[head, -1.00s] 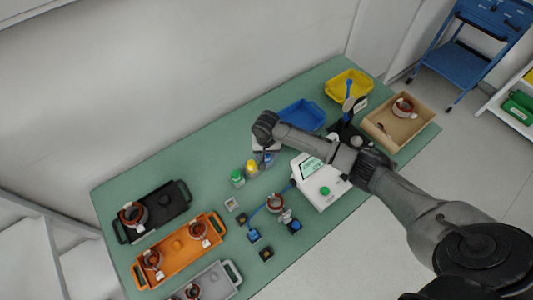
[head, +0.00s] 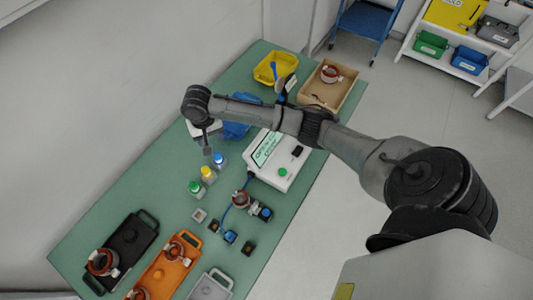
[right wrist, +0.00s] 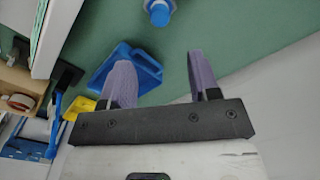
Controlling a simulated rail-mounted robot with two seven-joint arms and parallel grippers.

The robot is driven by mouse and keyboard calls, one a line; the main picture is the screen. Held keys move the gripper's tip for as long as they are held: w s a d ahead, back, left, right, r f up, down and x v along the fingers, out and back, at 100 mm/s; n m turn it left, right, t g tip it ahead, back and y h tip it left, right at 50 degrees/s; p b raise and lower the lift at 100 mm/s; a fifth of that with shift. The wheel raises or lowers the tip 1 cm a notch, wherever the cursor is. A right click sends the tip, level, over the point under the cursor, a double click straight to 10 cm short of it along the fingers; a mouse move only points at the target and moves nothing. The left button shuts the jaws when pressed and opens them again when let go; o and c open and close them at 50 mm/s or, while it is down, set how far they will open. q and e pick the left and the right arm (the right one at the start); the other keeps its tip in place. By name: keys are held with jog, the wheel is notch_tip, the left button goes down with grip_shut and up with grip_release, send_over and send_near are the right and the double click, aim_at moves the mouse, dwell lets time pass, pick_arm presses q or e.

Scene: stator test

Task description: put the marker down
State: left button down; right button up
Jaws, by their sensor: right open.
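Three small capped bottle-like pieces stand in a row on the green table: green-capped (head: 195,188), yellow-capped (head: 208,174) and blue-capped (head: 220,160). The blue-capped one also shows at the top of the right wrist view (right wrist: 158,12), standing free beyond the fingertips. I cannot tell for sure which thing is the marker; the blue-capped piece is the closest candidate. My right gripper (head: 207,150) is open and empty, beside the blue-capped piece and apart from it. Its spread fingers show in the right wrist view (right wrist: 158,62). My left gripper is out of view.
A white tester (head: 282,172) stands right of the bottles. A blue bin (head: 236,130) sits partly behind my right arm. A yellow bin (head: 276,67) and wooden tray (head: 345,98) are at the far end. Black (head: 140,232) and orange (head: 190,264) trays are nearer.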

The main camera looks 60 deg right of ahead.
jog(key=s+a+f+n+t+y, duration=0.1)
jog(key=s+a+f+n, duration=0.25)
jog(key=s+a, duration=0.35)
jog(key=s+a+f+n+t, duration=0.1)
jog(key=s+a+f+n, duration=0.2)
jog(key=s+a+f, duration=0.5)
jog(key=s+d+r+n, duration=0.1)
jog(key=s+d+r, duration=0.1)
jog(key=s, duration=0.6)
jog(key=s+d+r+n+t, duration=0.1)
jog(key=s+r, duration=0.3)
jog(key=s, duration=0.4)
jog(key=shift+s+d+n+t+h, duration=0.3)
jog(key=shift+d+n+h, duration=0.1)
jog(key=shift+n, duration=0.15)
jog(key=shift+a, duration=0.1)
